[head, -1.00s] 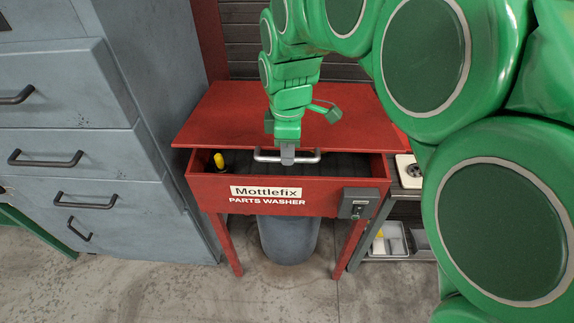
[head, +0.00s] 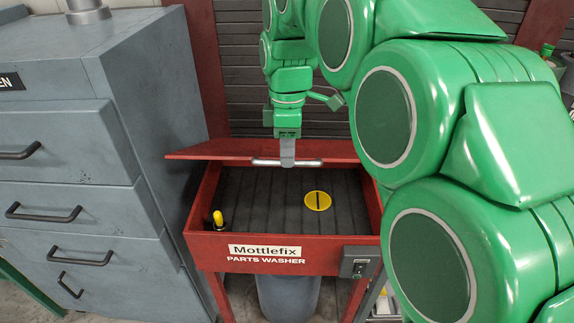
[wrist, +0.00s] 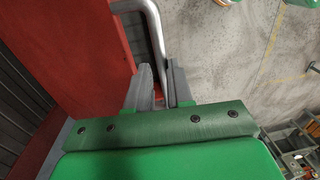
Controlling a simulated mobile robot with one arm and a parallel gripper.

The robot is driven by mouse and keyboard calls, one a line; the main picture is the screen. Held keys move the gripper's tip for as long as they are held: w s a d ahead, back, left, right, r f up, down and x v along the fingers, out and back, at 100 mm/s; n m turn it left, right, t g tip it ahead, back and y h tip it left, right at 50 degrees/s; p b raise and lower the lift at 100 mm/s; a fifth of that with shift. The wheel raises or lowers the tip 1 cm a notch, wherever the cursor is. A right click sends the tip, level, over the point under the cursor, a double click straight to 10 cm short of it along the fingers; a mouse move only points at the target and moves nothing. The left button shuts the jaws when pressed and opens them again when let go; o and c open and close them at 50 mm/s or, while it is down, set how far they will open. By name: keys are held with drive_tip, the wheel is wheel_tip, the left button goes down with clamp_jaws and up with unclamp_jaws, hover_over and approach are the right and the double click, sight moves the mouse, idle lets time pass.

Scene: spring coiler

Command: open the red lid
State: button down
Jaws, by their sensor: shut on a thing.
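The red lid (head: 240,149) of the parts washer is partly raised, its front edge lifted well above the red basin (head: 215,243). A silver bar handle (head: 262,162) runs along the lid's front edge. My gripper (head: 288,160) is shut on the handle near its middle. In the wrist view the gripper's fingers (wrist: 160,88) close around the handle (wrist: 152,25), with the red lid (wrist: 85,45) to the left. The dark ribbed basin floor (head: 270,205) shows below the lid.
Inside the basin are a yellow round drain cover (head: 317,201) and a yellow-tipped nozzle (head: 218,218). A blue-grey drawer cabinet (head: 130,140) stands close on the left. A grey switch box (head: 358,262) is on the basin's front right.

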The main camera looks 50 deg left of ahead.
drive_tip(key=shift+w+a+r, duration=0.45)
drive_tip(key=shift+w+a, duration=0.1)
drive_tip(key=c, duration=1.1)
unclamp_jaws()
